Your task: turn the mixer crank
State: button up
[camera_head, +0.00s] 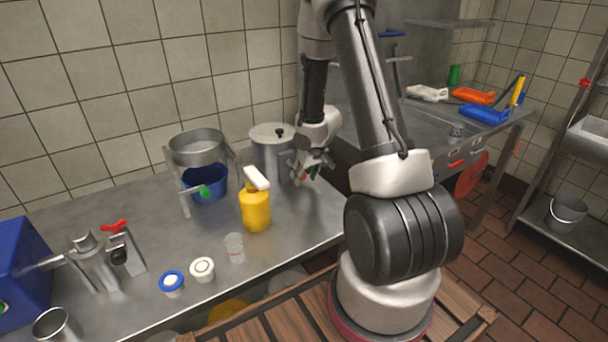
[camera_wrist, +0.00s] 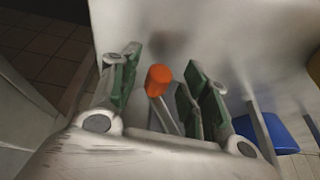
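The mixer appears to be the lidded steel drum (camera_head: 268,155) on the counter, against the tiled wall. My gripper (camera_head: 310,171) is at its right side. In the wrist view, an orange knob (camera_wrist: 158,78) on a grey metal rod, seemingly the crank handle, stands between the two green-padded fingers of my gripper (camera_wrist: 166,88). The fingers are open, with visible gaps on both sides of the knob. In the head view the crank is mostly hidden by my gripper, and its joint with the drum cannot be made out.
A yellow bottle (camera_head: 255,208) stands in front of the drum. A steel pot on a stand (camera_head: 198,147) with a blue container (camera_head: 205,185) beneath is to the left. A clear cup (camera_head: 235,248) and two small lidded jars are near the counter's front edge. A sink unit (camera_head: 425,125) is to the right.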

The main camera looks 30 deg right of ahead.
grip_shut()
jog(key=shift+w+d+y, duration=0.1)
jog(key=shift+y, duration=0.2)
jog(key=shift+a+f+m+y, duration=0.35)
jog(key=shift+a+y, duration=0.25)
jog(key=shift+y, duration=0.6)
jog(key=shift+o, duration=0.3)
grip_release()
